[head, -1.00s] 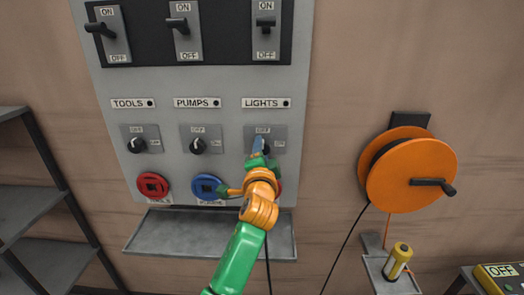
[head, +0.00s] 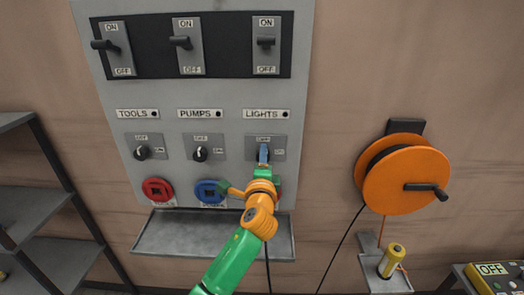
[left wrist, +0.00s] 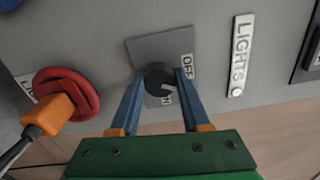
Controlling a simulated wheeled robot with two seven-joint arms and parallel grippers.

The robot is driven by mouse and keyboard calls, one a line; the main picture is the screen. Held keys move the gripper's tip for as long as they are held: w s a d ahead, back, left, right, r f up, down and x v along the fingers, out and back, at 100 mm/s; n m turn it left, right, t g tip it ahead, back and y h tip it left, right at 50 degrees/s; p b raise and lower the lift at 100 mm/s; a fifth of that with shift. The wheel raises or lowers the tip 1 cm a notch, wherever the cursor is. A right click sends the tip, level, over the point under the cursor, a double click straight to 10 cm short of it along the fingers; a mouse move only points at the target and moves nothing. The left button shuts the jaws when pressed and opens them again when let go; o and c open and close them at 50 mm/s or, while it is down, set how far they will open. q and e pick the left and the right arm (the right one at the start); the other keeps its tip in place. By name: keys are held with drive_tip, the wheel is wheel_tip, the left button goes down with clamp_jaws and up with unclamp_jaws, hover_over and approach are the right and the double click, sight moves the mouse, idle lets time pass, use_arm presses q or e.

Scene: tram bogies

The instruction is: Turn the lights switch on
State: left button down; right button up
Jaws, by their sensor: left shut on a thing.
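The lights rotary switch is a black round knob (left wrist: 158,79) on a grey plate (left wrist: 152,46) with OFF and ON marks. Its white pointer lies between OFF and ON in the left wrist view. My left gripper (left wrist: 159,86) is shut on this knob, with one blue finger on each side; it also shows in the head view (head: 264,152), where its fingers hide most of the knob. The LIGHTS label (head: 263,114) is above the plate. My right gripper is in neither view.
Lever switches line the panel top, the lights lever (head: 266,42) at right. Tools (head: 141,153) and pumps (head: 200,154) knobs sit left. A red socket (left wrist: 60,88) with an orange plug (left wrist: 48,114) is close to my gripper. An orange cable reel (head: 405,175) hangs right.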

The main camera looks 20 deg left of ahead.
use_arm(q)
drive_tip(key=m+p, duration=0.3)
drive_tip(key=m, duration=0.9)
drive_tip(key=shift+f, duration=0.1)
idle(0.4)
drive_tip(key=shift+c, duration=1.9)
unclamp_jaws()
drive_tip(key=shift+d, duration=0.1)
drive_tip(key=shift+s, duration=0.1)
